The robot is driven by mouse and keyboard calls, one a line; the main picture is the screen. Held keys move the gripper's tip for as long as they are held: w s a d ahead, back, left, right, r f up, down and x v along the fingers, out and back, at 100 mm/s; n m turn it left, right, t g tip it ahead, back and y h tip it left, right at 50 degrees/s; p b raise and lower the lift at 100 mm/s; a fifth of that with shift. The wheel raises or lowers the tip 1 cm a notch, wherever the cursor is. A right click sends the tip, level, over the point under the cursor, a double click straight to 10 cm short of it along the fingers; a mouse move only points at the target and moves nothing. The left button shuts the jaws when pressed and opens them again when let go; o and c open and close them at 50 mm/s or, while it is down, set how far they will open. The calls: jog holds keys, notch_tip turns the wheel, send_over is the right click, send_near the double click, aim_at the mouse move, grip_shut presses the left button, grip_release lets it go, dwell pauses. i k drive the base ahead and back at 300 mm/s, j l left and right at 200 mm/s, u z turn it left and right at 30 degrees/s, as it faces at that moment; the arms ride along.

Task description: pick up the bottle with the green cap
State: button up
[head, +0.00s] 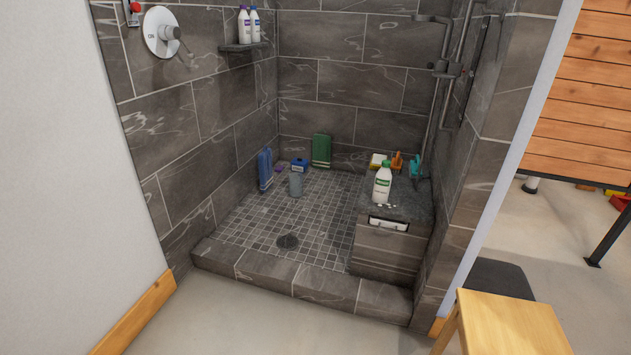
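My gripper is not in view.
A raised curb (300,279) crosses the entrance. A wooden stool (508,322) stands front right.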

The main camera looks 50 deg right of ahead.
aim_at(384, 179)
jog(key=i+j+z, duration=0.1)
jog(key=i+z, duration=0.15)
jog(key=i, duration=0.25)
jog(key=i+j+z, duration=0.25)
jog(key=i, duration=0.25)
jog(key=i+l+z, duration=0.2)
jog(key=z, duration=0.2)
jog(key=i+z, duration=1.1)
jog(key=z, duration=0.15)
jog(key=i+z, duration=0.2)
jog(key=i, duration=0.25)
